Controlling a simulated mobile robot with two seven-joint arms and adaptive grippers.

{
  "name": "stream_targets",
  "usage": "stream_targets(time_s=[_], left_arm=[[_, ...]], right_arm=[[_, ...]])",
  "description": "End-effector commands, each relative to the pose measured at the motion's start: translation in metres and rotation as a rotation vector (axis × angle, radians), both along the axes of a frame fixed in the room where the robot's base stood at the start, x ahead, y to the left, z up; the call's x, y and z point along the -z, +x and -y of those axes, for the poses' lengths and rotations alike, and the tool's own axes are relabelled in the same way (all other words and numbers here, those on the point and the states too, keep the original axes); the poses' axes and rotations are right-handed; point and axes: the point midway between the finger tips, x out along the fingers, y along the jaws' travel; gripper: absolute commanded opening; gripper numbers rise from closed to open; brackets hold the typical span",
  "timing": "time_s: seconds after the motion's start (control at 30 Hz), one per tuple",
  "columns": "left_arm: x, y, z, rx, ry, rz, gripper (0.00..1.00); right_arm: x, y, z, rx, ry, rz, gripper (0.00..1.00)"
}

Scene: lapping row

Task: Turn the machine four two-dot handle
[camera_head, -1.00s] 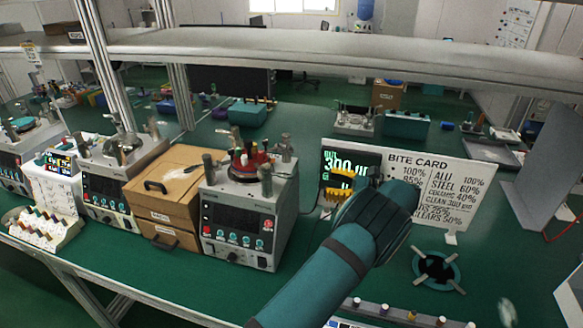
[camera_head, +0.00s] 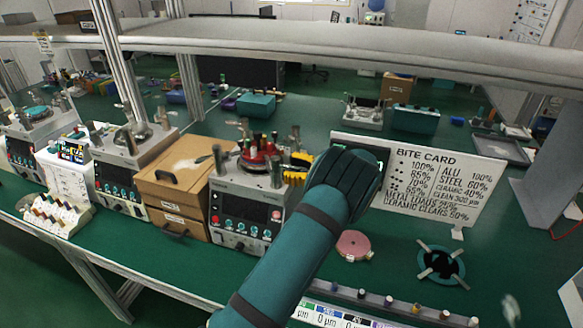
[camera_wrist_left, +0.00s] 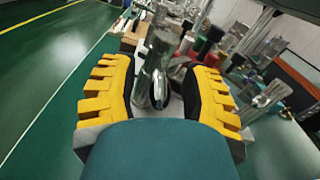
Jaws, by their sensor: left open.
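A grey lapping machine (camera_head: 238,188) with a dark front panel and small buttons stands left of my left gripper. Upright metal posts stand on its top, one at the front left (camera_head: 218,160) and one at the right (camera_head: 277,173), around red-topped parts (camera_head: 258,156). I cannot read dot marks or a machine number on it. My left gripper (camera_head: 298,165) has yellow fingers at the machine's top right side. In the left wrist view the gripper (camera_wrist_left: 157,88) is open, with a shiny metal post (camera_wrist_left: 156,65) between or just beyond its fingers; contact cannot be told. My right gripper is not in view.
A cardboard drawer box (camera_head: 180,180) and another machine (camera_head: 120,175) stand left. A white bite card (camera_head: 430,180) stands right, beside a pink disc (camera_head: 353,245) and a teal ring (camera_head: 441,264). A shelf (camera_head: 330,40) crosses above.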

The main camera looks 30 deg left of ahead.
Motion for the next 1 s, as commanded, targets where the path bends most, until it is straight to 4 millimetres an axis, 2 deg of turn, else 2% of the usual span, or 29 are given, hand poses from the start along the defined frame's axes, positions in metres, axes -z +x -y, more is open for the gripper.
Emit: stream_targets(time_s=[0.23, 0.27, 0.4, 0.77, 1.0], left_arm=[[0.0, -0.0002, -0.001, 0.0, 0.0, 0.0, 0.47], [0.0, -0.0002, -0.001, 0.0, 0.0, 0.0, 0.49], [0.0, -0.0002, -0.0009, 0.0, 0.0, 0.0, 0.0], [0.0, -0.0002, -0.0004, 0.008, 0.0, 0.0, 0.0], [-0.0009, -0.0006, 0.0009, 0.086, -0.003, -0.003, 0.0]], right_arm=[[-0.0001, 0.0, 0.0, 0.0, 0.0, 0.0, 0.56], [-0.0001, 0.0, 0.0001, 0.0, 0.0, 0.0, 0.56], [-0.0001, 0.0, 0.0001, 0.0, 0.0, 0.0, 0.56], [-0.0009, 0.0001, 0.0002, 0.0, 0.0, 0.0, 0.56], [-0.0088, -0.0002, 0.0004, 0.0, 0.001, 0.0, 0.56]])
